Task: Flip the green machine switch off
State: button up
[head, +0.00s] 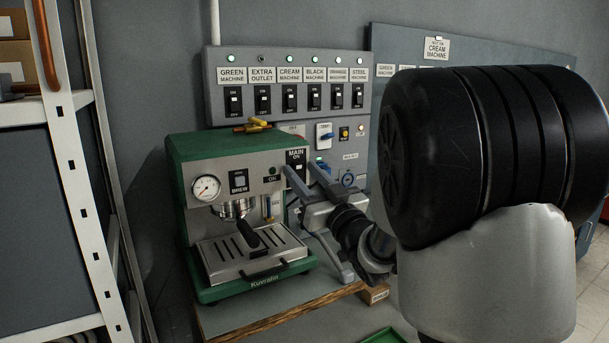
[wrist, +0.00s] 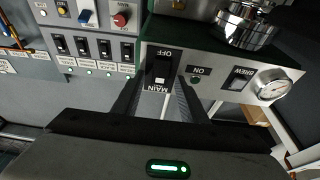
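The green coffee machine (head: 186,150) stands on the bench in the head view. Its black MAIN switch (head: 297,158) is at the upper right of its front. In the wrist view, upside down, the MAIN switch (wrist: 161,70) shows just beyond and between my fingers. My gripper (head: 306,170) is open and empty in front of it; both fingers also show in the wrist view (wrist: 158,88). Contact with the switch cannot be told. The wall panel has a switch labelled GREEN MACHINE (head: 233,101), with a lit green lamp above it; my gripper is away from that one.
The grey wall panel (head: 215,75) carries several labelled switches. A white shelf rack (head: 75,165) stands at left. A portafilter (head: 247,234) sits under the machine's brew head. My arm hides much of the right side.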

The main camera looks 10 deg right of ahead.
jog(key=v, duration=1.2)
